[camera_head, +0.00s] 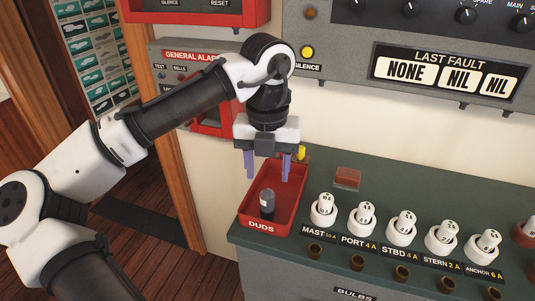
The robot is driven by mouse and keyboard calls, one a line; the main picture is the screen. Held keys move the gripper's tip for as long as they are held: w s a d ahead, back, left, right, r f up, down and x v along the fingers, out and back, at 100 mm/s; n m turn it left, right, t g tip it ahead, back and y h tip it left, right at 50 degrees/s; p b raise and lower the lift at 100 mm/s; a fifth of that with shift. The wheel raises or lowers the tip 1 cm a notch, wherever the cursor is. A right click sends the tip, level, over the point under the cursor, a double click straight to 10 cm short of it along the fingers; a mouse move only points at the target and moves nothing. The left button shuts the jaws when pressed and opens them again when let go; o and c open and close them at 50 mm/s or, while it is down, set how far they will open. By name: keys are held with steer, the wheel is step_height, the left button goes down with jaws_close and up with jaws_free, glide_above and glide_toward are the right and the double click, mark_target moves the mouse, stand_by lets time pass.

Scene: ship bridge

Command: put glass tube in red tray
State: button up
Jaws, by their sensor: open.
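The red tray (290,202), marked DUDS, sits at the left end of the green counter. A small dark tube (267,206) with a greyish top stands about upright inside it, near the front; it may be the glass tube, but its material is hard to tell. My gripper (268,168) points down over the tray, its two bluish fingers apart with nothing between them. The tube is below the fingertips and apart from them. A small yellow thing (301,152) shows behind the right finger, partly hidden.
A row of white holders runs right of the tray, from MAST (323,211) to ANCHOR (482,246), with dark sockets in front. A small red block (347,178) lies behind them. The wall panel (447,72) overhangs the counter's back. Open floor (150,260) lies left.

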steer(key=shift+r, duration=2.15)
